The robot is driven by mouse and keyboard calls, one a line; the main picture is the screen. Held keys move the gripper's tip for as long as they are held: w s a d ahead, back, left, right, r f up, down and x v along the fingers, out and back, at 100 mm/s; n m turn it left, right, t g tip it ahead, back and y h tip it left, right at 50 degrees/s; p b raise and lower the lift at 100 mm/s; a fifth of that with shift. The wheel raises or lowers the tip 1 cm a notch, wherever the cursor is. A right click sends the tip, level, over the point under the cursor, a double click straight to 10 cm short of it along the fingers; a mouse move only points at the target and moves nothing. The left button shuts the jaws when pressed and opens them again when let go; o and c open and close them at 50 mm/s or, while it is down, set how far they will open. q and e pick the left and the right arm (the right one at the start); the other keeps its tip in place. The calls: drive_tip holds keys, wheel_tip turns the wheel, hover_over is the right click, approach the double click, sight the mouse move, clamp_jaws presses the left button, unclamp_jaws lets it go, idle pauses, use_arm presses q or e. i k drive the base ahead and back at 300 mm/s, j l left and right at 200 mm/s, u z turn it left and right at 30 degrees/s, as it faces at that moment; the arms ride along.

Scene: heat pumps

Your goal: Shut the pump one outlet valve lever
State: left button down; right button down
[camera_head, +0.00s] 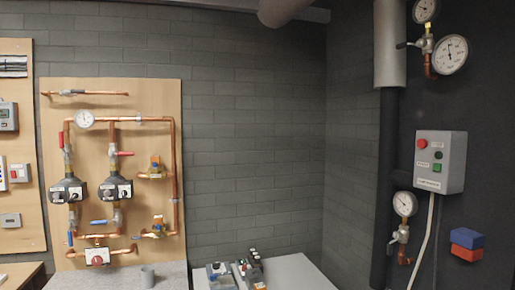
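A wooden panel (90,90) with copper pipes hangs on the wall at the left. Two dark pumps sit on it, a left pump (67,190) and a right pump (115,190). Above the left pump, a red lever (61,140) stands upright along its pipe. Above the right pump, a red lever (125,153) lies sideways across its pipe. Below are a blue lever (70,238), upright at the far left, and a blue lever (99,222), sideways near the right pump. I cannot read which pump is number one. Neither of my grippers is in view.
A grey control box (440,162), gauges and pipes are on the dark wall at right. The brick wall between is bare.

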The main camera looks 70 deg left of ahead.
sight(64, 153)
drive_tip(key=u, duration=3.45)
drive_tip(key=i+j, duration=0.15)
drive_tip(key=i+j+z, duration=0.1)
drive_tip(key=j, duration=0.25)
drive_tip(key=i+j+z, duration=0.4)
drive_tip(key=i+j, duration=0.7)
drive_tip(key=i, duration=0.15)
drive_tip(key=i+j+z, duration=0.15)
drive_tip(key=i, duration=0.3)
